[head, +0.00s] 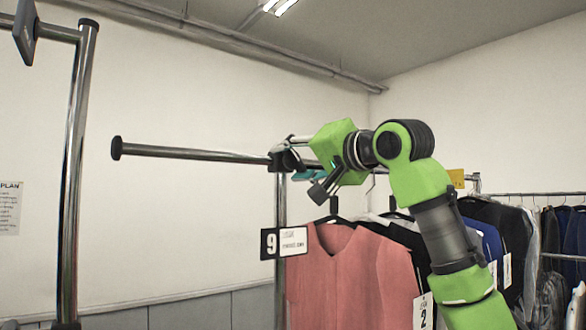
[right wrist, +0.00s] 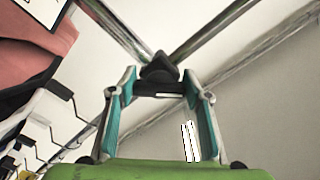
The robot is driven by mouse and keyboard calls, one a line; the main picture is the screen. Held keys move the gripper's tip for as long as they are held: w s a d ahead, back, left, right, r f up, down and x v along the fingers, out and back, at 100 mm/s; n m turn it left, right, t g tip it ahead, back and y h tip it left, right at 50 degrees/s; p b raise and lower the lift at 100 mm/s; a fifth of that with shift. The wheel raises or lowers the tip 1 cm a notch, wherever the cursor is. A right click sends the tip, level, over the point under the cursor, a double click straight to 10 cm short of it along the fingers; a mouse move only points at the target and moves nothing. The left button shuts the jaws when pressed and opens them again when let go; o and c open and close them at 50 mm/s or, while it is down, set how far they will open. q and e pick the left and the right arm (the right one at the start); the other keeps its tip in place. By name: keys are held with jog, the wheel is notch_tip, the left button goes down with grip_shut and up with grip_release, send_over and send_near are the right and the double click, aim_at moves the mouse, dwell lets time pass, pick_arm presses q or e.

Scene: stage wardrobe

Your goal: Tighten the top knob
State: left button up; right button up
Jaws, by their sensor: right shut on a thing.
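The top knob (right wrist: 158,89) is a dark bar-shaped piece below the black clamp (right wrist: 160,68) where the chrome rails meet. In the right wrist view it lies between the teal pads of my right gripper (right wrist: 160,83), which is shut on it. In the head view the black clamp (head: 286,158) sits at the top of an upright post, and my right gripper (head: 301,170) reaches it from the right. The knob itself is mostly hidden there by the gripper. My left gripper is not in view.
A chrome rail (head: 190,154) sticks out left of the clamp to a black end cap. Another chrome post (head: 75,170) stands at the left. A pink garment (head: 350,275) and dark jackets hang below my right arm. A number 9 sign (head: 283,243) hangs beside the post.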

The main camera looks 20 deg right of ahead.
jog(key=m+b, duration=0.1)
jog(key=m, duration=0.4)
jog(key=shift+a+m+b, duration=0.1)
jog(key=shift+m+b, duration=0.2)
jog(key=shift+b, duration=0.1)
jog(key=shift+r+m+b, duration=0.15)
jog(key=shift+m+b, duration=0.25)
jog(key=shift+m, duration=1.1)
jog(key=o, duration=1)
jog(key=shift+o, duration=0.4)
jog(key=shift+d, duration=0.2)
jog(key=shift+s, duration=0.2)
